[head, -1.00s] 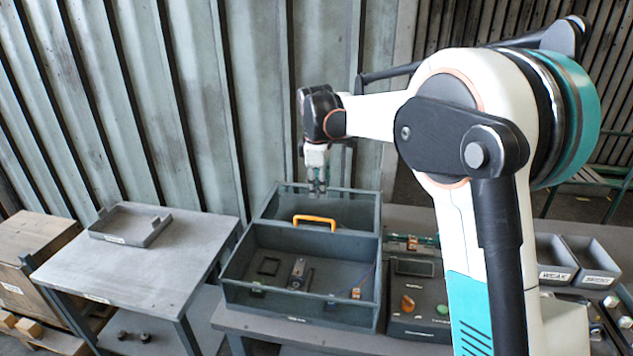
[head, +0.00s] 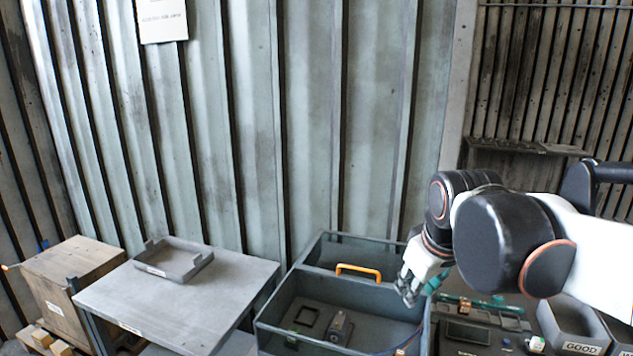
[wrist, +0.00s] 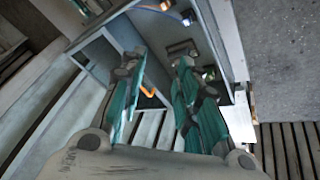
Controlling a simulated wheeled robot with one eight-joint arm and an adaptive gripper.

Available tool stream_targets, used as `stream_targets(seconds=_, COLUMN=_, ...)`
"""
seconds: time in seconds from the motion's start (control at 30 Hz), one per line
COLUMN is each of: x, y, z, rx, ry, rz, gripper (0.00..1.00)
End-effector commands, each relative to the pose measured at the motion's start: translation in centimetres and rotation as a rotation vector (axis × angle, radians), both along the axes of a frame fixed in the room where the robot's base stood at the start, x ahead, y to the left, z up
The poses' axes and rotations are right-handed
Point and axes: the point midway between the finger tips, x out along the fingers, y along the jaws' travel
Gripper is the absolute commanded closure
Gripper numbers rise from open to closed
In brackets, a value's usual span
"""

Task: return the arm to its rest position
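My gripper (head: 410,288) is in the head view at the lower right, above the right side of the grey blower housing (head: 268,326). In the wrist view my gripper (wrist: 156,66) shows two teal fingers standing apart with nothing between them. The open housing also shows behind the fingers in the wrist view (wrist: 98,62). Inside it are a dark square frame and a small dark block (head: 337,326). An orange handle (head: 358,269) sits on its divider. My arm reaches in from the right and hides part of the bench.
A grey side table (head: 190,308) with a shallow tray (head: 174,262) stands left, beside a wooden crate (head: 70,272). A control box (head: 475,335) and a bin labelled GOOD (head: 575,325) lie right of the housing. A corrugated wall is behind. The air above the side table is clear.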

Motion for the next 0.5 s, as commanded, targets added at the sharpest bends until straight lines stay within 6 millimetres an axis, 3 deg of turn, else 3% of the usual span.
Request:
stream_targets(seconds=0.03, x=-1.8, y=-0.2, z=-0.9, rx=0.02, ry=-0.014, rz=-0.037, gripper=0.7)
stream_targets(seconds=0.3, x=-9.3, y=-1.1, z=-5.2, rx=0.142, ry=-0.1, rz=-0.241, gripper=0.7)
stream_targets(seconds=0.5, x=-12.9, y=-1.4, z=-8.4, rx=0.218, ry=-0.148, rz=-0.354, gripper=0.7)
